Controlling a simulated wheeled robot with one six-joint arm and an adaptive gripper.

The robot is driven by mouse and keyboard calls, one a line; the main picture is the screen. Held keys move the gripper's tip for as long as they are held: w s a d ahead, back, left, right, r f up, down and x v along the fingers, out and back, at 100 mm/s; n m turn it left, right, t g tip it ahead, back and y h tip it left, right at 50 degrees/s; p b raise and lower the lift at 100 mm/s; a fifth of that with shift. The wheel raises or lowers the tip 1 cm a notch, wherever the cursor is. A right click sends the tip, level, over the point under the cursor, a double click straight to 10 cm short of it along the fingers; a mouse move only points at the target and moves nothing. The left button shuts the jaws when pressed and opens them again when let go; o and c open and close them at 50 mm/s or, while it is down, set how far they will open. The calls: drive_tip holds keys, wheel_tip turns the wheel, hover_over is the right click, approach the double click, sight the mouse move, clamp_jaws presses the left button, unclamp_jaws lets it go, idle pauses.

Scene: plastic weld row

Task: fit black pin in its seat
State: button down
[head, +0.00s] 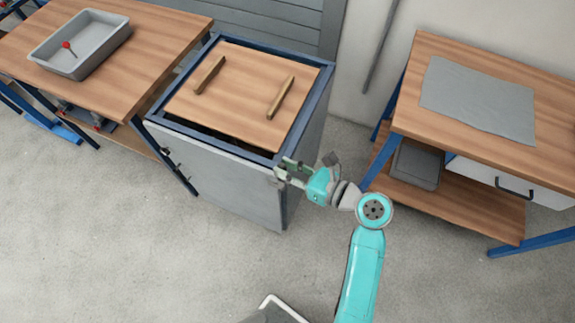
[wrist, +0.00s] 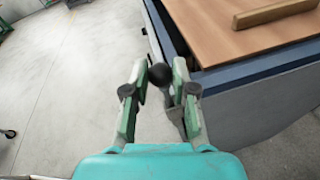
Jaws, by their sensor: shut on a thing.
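My gripper (head: 284,169) is at the near right corner of the blue-framed cabinet, close to its rim. In the wrist view my gripper (wrist: 160,82) is shut on the black pin (wrist: 160,75). The pin's round black knob shows between the fingertips. The pin cannot be told apart in the head view. I cannot make out its seat in either view.
The blue-framed cabinet (head: 325,84) carries a wooden panel (head: 236,88) with two wooden bars. A grey tray (head: 105,45) with a red-knobbed pin (head: 68,47) sits on the left bench. A grey mat (head: 480,100) lies on the right bench. The floor in front is mostly clear.

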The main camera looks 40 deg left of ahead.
drive_tip(key=shift+f, duration=0.4)
drive_tip(key=shift+f, duration=1.45)
idle(1.3)
drive_tip(key=shift+c, duration=2.3)
unclamp_jaws()
wheel_tip(320, 180, up, 7)
